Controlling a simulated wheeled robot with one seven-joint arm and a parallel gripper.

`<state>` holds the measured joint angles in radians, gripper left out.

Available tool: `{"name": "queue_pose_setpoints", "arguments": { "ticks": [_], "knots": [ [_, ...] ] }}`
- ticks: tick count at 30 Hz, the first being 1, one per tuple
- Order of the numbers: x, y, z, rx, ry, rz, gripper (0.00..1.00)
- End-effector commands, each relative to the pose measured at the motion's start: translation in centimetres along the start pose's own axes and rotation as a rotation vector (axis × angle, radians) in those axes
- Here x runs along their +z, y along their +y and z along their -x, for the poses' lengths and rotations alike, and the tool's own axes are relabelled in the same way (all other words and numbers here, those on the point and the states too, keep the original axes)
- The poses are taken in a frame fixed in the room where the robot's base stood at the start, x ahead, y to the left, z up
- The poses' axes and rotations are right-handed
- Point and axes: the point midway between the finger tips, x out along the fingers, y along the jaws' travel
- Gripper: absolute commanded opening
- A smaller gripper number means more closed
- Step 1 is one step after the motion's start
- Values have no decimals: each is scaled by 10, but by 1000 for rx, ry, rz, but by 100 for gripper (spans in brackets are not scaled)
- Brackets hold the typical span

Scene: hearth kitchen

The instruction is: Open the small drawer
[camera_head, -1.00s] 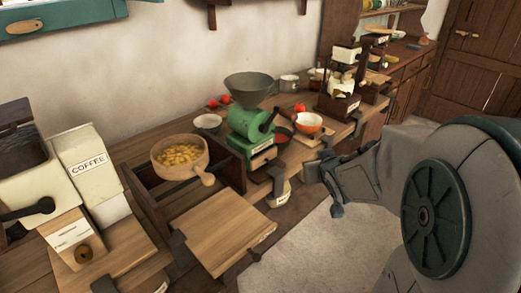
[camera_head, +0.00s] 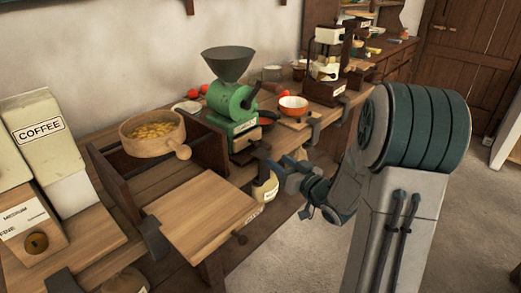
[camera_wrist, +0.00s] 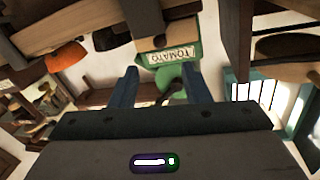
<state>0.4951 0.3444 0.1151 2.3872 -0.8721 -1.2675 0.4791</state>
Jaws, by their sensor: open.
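A green hand mill (camera_head: 230,103) with a dark funnel stands on the wooden counter. My gripper (camera_head: 290,172) is in front of the counter edge, below and to the right of the mill, touching nothing I can make out. In the wrist view my gripper (camera_wrist: 159,75) is open, its two fingers apart and empty.
A pale wooden board (camera_head: 205,215) juts from the counter at the front. A bowl of yellow pieces (camera_head: 152,131) sits on a dark wooden frame. An orange bowl (camera_head: 293,106) stands right of the mill.

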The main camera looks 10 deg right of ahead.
Motion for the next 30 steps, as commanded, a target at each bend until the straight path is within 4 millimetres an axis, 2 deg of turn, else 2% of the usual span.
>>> {"name": "queue_pose_setpoints", "arguments": {
  "ticks": [1, 6, 12, 18, 27, 28, 30],
  "knots": [
    [1, -1, -13, -5, 1, 0, 43],
    [1, -1, -50, -3, 1, 0, 43],
    [0, 0, -83, -1, 1, 1, 43],
    [0, 0, -99, 0, 0, 0, 43],
    [0, 0, -101, 1, 0, 0, 43],
    [0, 0, -101, 1, 0, 0, 37],
    [0, 0, -101, 2, 0, 0, 18]
  ]
}}
